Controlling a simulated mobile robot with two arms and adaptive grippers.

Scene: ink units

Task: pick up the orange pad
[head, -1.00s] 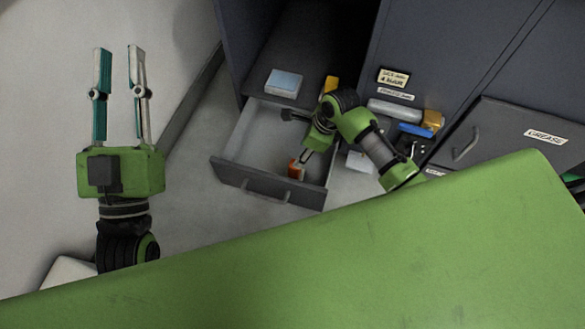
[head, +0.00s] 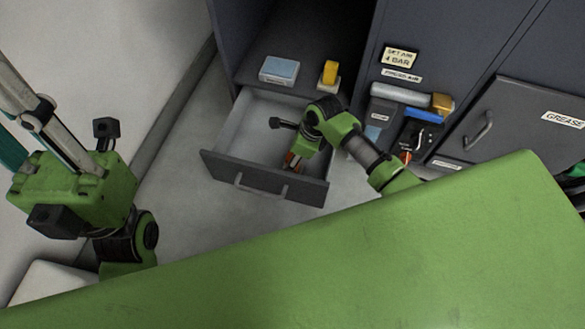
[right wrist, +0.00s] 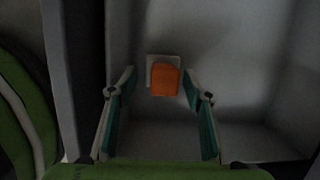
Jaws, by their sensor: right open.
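The orange pad (head: 291,160) lies in the open drawer (head: 228,130), mostly covered by my right arm in the head view. In the right wrist view the orange pad (right wrist: 165,81) sits against a pale square piece (right wrist: 152,64). My right gripper (right wrist: 158,78) is open, with its two fingers on either side of the pad and a gap on each side. In the head view my right gripper (head: 296,158) points down into the drawer, its fingers mostly hidden. My left gripper (head: 22,120) is at the left edge, its fingers apart, tips out of frame.
A blue pad on a white block (head: 279,70) and a yellow pad (head: 330,72) stand on the shelf behind the drawer. A grey cylinder (head: 398,93) and a blue item (head: 424,115) are to the right. The drawer front (head: 262,184) and side walls surround my right gripper.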

